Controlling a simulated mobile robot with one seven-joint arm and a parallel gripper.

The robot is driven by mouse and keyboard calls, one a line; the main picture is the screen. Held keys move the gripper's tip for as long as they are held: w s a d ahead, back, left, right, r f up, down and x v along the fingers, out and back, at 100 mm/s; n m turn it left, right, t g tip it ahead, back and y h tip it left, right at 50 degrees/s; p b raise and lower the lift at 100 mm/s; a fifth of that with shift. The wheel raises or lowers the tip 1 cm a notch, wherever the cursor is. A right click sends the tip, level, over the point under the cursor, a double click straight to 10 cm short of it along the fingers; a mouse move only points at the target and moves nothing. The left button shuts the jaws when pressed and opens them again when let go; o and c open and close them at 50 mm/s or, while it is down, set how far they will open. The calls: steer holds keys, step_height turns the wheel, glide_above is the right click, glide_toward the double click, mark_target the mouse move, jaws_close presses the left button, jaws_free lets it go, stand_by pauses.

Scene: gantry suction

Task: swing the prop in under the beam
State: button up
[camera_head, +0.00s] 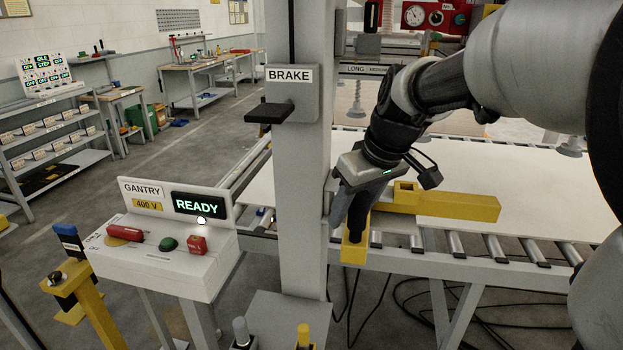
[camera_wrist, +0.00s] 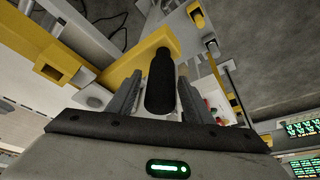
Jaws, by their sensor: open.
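The prop appears to be the yellow bar (camera_head: 465,206), lying roughly level over the near edge of the roller table, to the right of the grey column. A yellow end piece (camera_head: 353,252) hangs below my gripper. In the wrist view the yellow bar (camera_wrist: 125,62) runs behind a black upright handle (camera_wrist: 160,82). My gripper (camera_head: 358,222) points down beside the column. In the wrist view its two fingers (camera_wrist: 160,76) stand open on either side of the handle, with gaps visible. The grey beam (camera_head: 375,70) labelled LONG crosses behind the column; much of it is hidden by my arm.
The grey column (camera_head: 304,180) carries a BRAKE box (camera_head: 291,90) with a black paddle. A GANTRY console (camera_head: 165,255) reads READY at left. A pale sheet (camera_head: 480,180) lies on the rollers. Cables lie on the floor below. Open floor shows at far left.

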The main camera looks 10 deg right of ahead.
steer(key=shift+c, duration=0.4)
jaws_close()
steer(key=shift+d, duration=0.1)
